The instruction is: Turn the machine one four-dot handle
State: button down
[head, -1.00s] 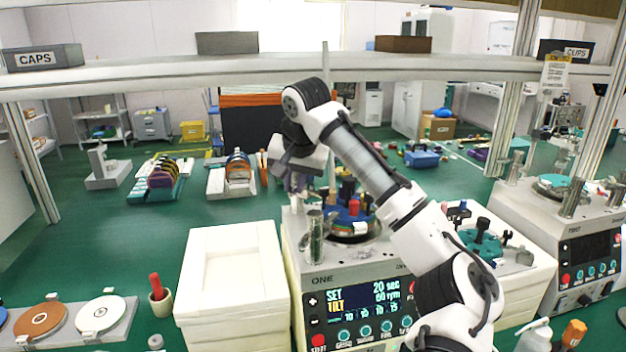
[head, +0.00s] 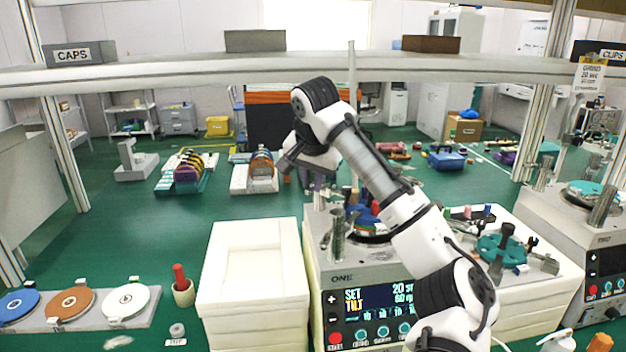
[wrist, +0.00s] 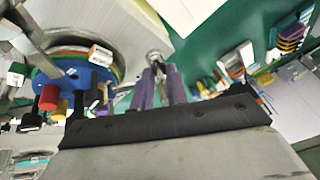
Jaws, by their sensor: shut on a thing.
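Machine one (head: 372,272) stands in front of me, with a lit screen reading SET and TILT. Its round blue plate (wrist: 62,84) shows at the left of the wrist view, with red, yellow and black pegs on it. My gripper (head: 313,181) is above the back left of the machine, partly behind my own arm. In the wrist view its two purple fingers (wrist: 158,88) are shut on a grey metal piece (wrist: 154,57) beside the plate. I cannot tell whether this is the four-dot handle; no dot marks are readable.
A cream block (head: 253,270) stands left of machine one. A second machine (head: 600,245) and a teal plate (head: 501,248) are at the right. A tray with coloured discs (head: 150,297) and a cup with a red pestle (head: 183,291) are at the left. A shelf beam (head: 200,72) crosses above.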

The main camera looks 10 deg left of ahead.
jog(key=c, duration=1.4)
grip_release()
jog(key=shift+r, duration=0.1)
jog(key=b+v, duration=0.1)
jog(key=v, duration=1.2)
jog(key=shift+s+r+b, duration=0.15)
jog(key=shift+r+b, duration=0.15)
jog(key=shift+b, duration=0.1)
jog(key=shift+f, duration=0.1)
